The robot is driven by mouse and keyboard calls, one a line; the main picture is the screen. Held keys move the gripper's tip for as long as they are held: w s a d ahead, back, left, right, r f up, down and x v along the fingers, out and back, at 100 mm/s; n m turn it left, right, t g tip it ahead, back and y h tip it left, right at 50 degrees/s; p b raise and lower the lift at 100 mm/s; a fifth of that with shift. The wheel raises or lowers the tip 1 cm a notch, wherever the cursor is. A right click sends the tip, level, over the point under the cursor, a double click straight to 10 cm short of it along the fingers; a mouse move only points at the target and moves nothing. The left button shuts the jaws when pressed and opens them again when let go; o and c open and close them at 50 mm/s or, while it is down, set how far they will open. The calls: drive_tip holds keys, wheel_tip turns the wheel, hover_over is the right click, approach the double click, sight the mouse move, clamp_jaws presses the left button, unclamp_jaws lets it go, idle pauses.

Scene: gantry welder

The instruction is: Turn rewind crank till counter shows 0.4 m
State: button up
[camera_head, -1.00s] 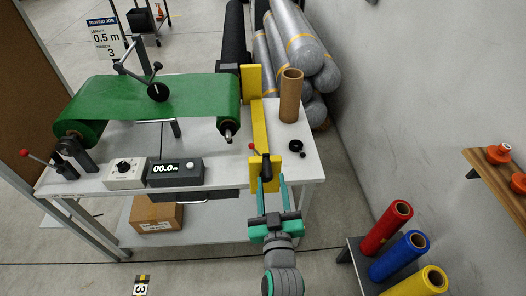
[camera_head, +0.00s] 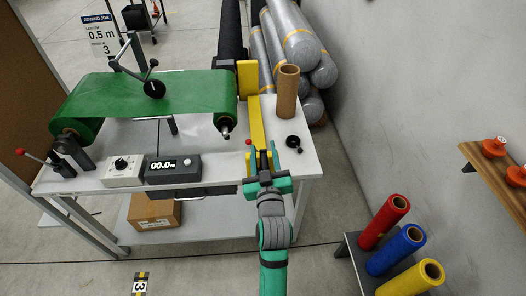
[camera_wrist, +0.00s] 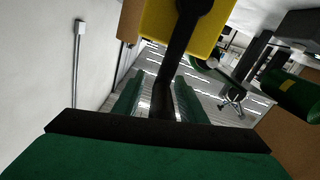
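The rewind crank (camera_head: 249,142) sits on the yellow bracket at the table's front right, with a small red knob and a black handle. My gripper (camera_head: 264,162) is at the crank, its teal fingers on either side of the dark handle. In the wrist view the black handle (camera_wrist: 163,98) runs between the two green fingers, with gaps visible beside it. The counter (camera_head: 174,169) shows 00.0 m. A green sheet (camera_head: 150,97) spans two rollers. The right roller's shaft end (camera_head: 226,133) shows left of the bracket. The crank's lower part is hidden by my gripper.
A grey control box with a knob (camera_head: 122,171) stands left of the counter. A cardboard tube (camera_head: 287,92) and a small black part (camera_head: 293,141) are on the table's right. Coloured rolls (camera_head: 384,222) stand at the lower right.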

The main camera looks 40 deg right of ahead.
drive_tip(key=shift+c, duration=0.4)
drive_tip(key=shift+w, duration=0.1)
clamp_jaws()
drive_tip(key=shift+d, duration=0.25)
drive_tip(key=shift+s+m, duration=0.2)
drive_tip(key=shift+m, duration=0.1)
